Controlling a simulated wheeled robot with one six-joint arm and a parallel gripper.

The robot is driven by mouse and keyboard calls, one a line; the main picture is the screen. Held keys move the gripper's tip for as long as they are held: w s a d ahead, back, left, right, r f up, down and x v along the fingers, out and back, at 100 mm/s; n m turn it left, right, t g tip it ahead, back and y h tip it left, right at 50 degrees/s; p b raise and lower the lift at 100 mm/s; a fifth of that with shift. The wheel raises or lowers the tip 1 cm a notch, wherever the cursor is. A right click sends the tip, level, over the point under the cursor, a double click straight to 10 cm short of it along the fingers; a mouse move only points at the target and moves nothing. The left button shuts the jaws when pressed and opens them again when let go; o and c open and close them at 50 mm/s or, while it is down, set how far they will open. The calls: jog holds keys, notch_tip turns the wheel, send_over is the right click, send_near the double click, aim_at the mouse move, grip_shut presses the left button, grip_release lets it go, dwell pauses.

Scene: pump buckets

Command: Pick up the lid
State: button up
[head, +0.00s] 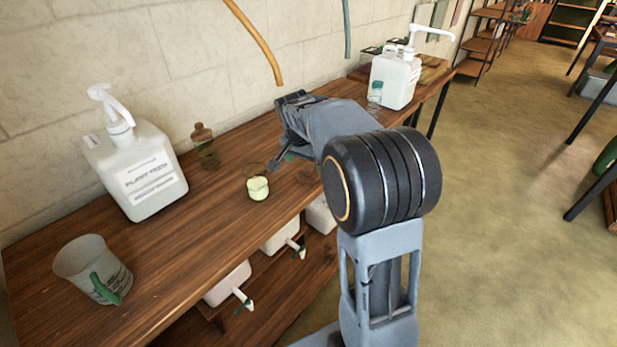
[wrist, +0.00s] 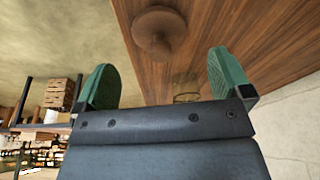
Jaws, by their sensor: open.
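A round brown lid with a knob (wrist: 158,25) shows at the top of the wrist view, over the wooden bench top. In the head view a brown disc (head: 308,177), which looks like the same lid, lies on the bench beside my arm, partly hidden by it. My gripper (wrist: 160,62) is open and empty, its two green fingers spread wide. The lid appears beyond the fingertips, apart from them. In the head view my gripper (head: 281,162) hangs over the bench, its fingers partly hidden by the wrist.
A small pale-green cup (head: 258,189) stands close to my gripper. Another pump container (head: 395,80) stands at the far end. The wall runs behind the bench.

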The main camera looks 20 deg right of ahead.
aim_at(307, 167)
jog(key=shift+b+x, duration=0.7)
jog(key=shift+x, duration=2.05)
jog(key=shift+c, duration=0.3)
jog(key=c, duration=0.9)
jog(key=shift+r, duration=0.15)
jog(key=shift+c, duration=0.2)
